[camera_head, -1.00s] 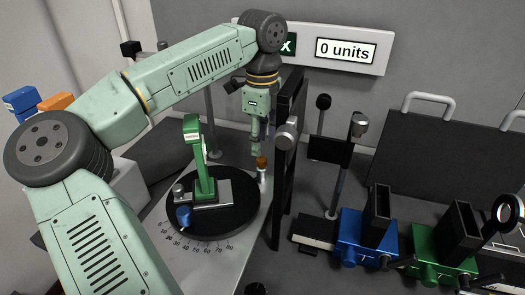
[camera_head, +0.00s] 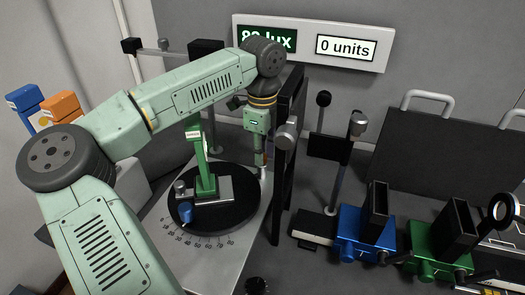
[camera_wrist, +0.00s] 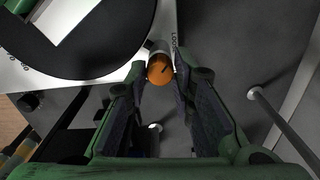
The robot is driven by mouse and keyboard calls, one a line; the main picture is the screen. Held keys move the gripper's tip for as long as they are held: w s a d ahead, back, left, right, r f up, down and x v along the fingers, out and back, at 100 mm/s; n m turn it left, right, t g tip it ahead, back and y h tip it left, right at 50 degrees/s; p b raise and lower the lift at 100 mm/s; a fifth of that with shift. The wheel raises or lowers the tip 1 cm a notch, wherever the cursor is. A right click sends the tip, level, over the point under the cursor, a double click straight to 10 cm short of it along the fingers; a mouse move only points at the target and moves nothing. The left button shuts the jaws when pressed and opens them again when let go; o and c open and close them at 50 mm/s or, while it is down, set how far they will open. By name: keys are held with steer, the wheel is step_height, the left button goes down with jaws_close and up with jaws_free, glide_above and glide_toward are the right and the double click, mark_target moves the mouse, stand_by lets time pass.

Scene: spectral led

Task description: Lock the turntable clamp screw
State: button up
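The clamp screw (camera_wrist: 160,68) has an orange cap with a dark mark and a pale metal body. My gripper (camera_wrist: 170,75) is open, with one finger to the left and one to the right of the screw's cap. A narrow gap seems to show on the right; contact on the left is unclear. In the head view my gripper (camera_head: 262,158) points down at the turntable's right side and hides most of the screw. The turntable also shows there (camera_head: 235,215).
A green post (camera_head: 205,165) stands on the turntable. A tall black panel (camera_head: 286,150) rises close to the right of my gripper. Blue (camera_head: 365,235) and green (camera_head: 440,250) holders stand further right. The wall display (camera_head: 345,48) reads "0 units".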

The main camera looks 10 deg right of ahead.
jaws_close()
steer(key=shift+m+b, duration=0.3)
steer(key=shift+m, duration=0.1)
steer(key=m+b, duration=0.1)
steer(key=m, duration=0.1)
steer(key=shift+f+m+b, duration=0.1)
steer(key=shift+m+b, duration=0.2)
steer(key=shift+b, duration=0.1)
steer(key=m+b, duration=0.1)
steer(key=m, duration=0.4)
steer(key=shift+m+b, duration=0.3)
steer(key=shift+b, duration=0.05)
steer(key=m, duration=0.5)
steer(key=shift+b, duration=0.3)
steer(key=m, duration=0.6)
steer(key=shift+a, duration=0.1)
steer(key=o, duration=0.5)
jaws_free()
